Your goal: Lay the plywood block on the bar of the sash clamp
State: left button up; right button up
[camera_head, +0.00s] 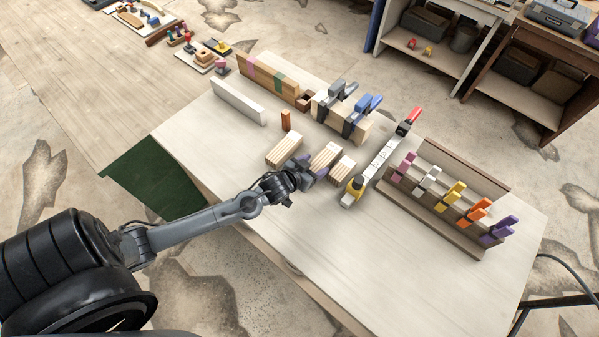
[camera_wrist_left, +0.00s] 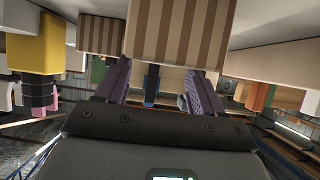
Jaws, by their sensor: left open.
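Three pale layered plywood blocks lie on the bench: a left one (camera_head: 284,149), a middle one (camera_head: 326,156) and a right one (camera_head: 343,165). The frames do not single one out. My left gripper (camera_head: 312,168) is open at the near end of the middle block. In the left wrist view the striped end of this block (camera_wrist_left: 175,30) is in front of the purple fingers (camera_wrist_left: 160,92); contact is unclear. The sash clamp (camera_head: 383,156), a grey bar with a yellow end and red handle, lies right of the blocks, its bar bare. My right gripper is out of view.
A rack of coloured clamps (camera_head: 448,203) stands right of the sash clamp. A small upright brown block (camera_head: 286,120) and a white strip (camera_head: 238,101) stand at the back left. The front of the bench is clear.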

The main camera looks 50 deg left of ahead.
pick_arm(q)
jog(key=s+d+r+g, duration=0.1)
jog(key=s+d, duration=0.1)
jog(key=s, duration=0.3)
jog(key=s+d+r+m+g, duration=0.1)
jog(key=s+d+g, duration=0.1)
jog(key=s, duration=0.4)
jog(key=s+d+r+g, duration=0.1)
jog(key=s+d+g, duration=0.1)
jog(key=s+d, duration=0.2)
jog(key=shift+s+d+r+h, duration=0.1)
jog(key=shift+s+r+h, duration=0.1)
jog(key=shift+s, duration=0.25)
jog(key=shift+s+d+r+h, duration=0.1)
jog(key=shift+s+h, duration=0.1)
jog(key=shift+s, duration=0.2)
jog(key=s+d+g, duration=0.1)
jog(key=s, duration=0.1)
jog(key=s+d+r+m+g, duration=0.1)
jog(key=s, duration=0.1)
jog(key=s+d+m+g, duration=0.1)
jog(key=s, duration=0.2)
jog(key=shift+d+r+g+h, duration=0.15)
jog(key=shift+r+g+h, duration=0.15)
jog(key=shift+r, duration=0.05)
jog(key=shift+c, duration=0.2)
jog(key=shift+w, duration=0.1)
